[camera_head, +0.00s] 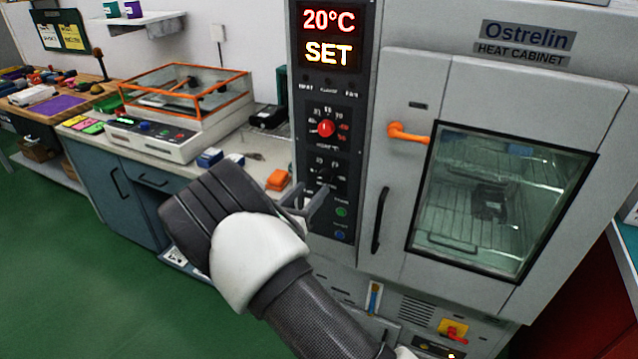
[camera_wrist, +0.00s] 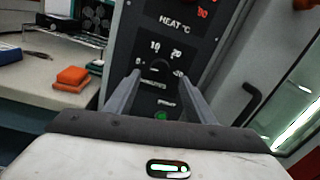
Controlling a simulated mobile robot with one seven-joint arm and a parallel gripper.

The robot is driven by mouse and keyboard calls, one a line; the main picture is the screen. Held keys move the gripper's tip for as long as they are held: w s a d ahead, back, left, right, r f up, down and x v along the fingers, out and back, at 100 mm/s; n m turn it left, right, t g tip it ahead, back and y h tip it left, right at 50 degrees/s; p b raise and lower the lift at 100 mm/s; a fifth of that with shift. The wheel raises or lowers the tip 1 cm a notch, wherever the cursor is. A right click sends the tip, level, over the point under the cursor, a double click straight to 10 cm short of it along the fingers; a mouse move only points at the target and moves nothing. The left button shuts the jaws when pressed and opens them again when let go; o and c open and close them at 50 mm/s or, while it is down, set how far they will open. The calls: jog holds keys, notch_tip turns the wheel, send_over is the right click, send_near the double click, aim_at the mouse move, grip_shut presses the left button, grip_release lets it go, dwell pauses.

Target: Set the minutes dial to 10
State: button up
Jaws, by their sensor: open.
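The minutes dial (camera_wrist: 160,66) is a dark knob on the heat cabinet's black control panel (camera_head: 345,150). In the wrist view it shows between my fingertips, with marks 0, 10, 20 and 30 around it; its pointer is too dark to read. In the head view my fingers partly hide this dial. My gripper (camera_wrist: 158,76) is open, its two grey fingers pointing at the panel, one on each side of the dial. In the head view my gripper (camera_head: 312,197) is close to the panel; contact cannot be told.
The red heat dial (camera_head: 326,128) sits above, under a display (camera_head: 328,38) reading 20°C and SET. A green button (camera_head: 341,211) and a blue button (camera_head: 339,234) are below. The orange door handle (camera_head: 408,132) is at right; orange blocks (camera_head: 277,180) lie on the bench at left.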

aim_at(323, 177)
jog(key=shift+x, duration=2.8)
jog(key=c, duration=1.1)
jog(key=shift+o, duration=0.2)
